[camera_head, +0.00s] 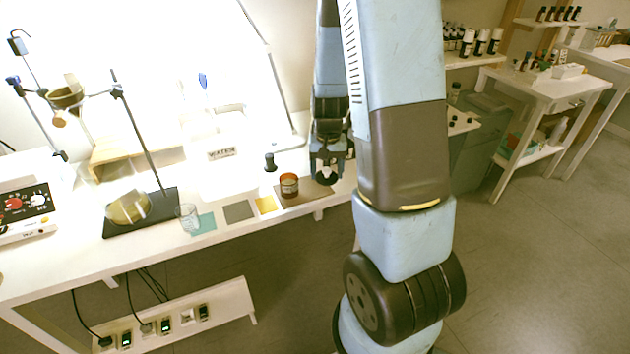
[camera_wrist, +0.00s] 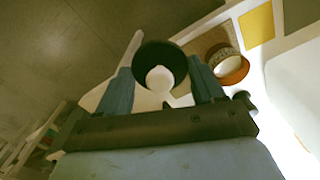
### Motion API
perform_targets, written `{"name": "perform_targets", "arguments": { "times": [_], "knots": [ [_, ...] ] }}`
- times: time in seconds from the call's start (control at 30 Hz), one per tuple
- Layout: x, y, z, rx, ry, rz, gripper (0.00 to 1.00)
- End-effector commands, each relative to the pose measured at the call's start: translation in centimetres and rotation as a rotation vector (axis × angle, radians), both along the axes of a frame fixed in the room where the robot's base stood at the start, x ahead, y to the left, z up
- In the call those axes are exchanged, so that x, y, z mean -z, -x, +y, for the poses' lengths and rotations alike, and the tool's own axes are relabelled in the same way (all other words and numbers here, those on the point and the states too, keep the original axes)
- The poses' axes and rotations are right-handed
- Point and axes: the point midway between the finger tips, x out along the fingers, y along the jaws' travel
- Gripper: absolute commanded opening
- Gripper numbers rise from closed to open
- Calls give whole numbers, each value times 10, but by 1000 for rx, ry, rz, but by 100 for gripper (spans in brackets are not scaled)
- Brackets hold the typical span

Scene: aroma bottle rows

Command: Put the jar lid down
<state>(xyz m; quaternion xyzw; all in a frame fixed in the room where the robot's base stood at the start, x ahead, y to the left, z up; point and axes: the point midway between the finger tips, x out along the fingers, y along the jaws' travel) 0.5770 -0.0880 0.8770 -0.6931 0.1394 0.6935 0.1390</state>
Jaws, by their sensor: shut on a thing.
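The jar lid is a dark round disc with a pale round part at its middle; in the wrist view the lid (camera_wrist: 146,58) sits between the two blue fingers of my gripper (camera_wrist: 162,80). In the head view my gripper (camera_head: 326,165) holds the lid (camera_head: 325,178) at the right end of the bench. An amber jar (camera_head: 289,186) stands to the left of the lid on a brown mat (camera_head: 300,199). The jar (camera_wrist: 231,68) also shows to the right of the lid in the wrist view. I cannot tell the gap between lid and mat.
A yellow pad (camera_head: 266,204), a grey pad (camera_head: 239,211) and a teal pad (camera_head: 203,223) lie left of the mat. A glass beaker (camera_head: 187,217) stands by the teal pad. A small dark bottle (camera_head: 270,162) stands behind the jar. The bench edge is close in front.

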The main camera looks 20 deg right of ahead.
Motion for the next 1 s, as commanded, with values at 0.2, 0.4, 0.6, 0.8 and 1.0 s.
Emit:
{"name": "perform_targets", "arguments": {
  "times": [0.2,0.4,0.6,0.8,1.0],
  "knots": [
    [18,-39,-6,0,1,1,39],
    [42,-62,-9,1,-1,4,39],
    [65,-81,-12,0,0,2,39],
    [74,-89,-12,-1,0,1,39],
    [86,-95,-13,0,-1,3,38]
  ]
}}
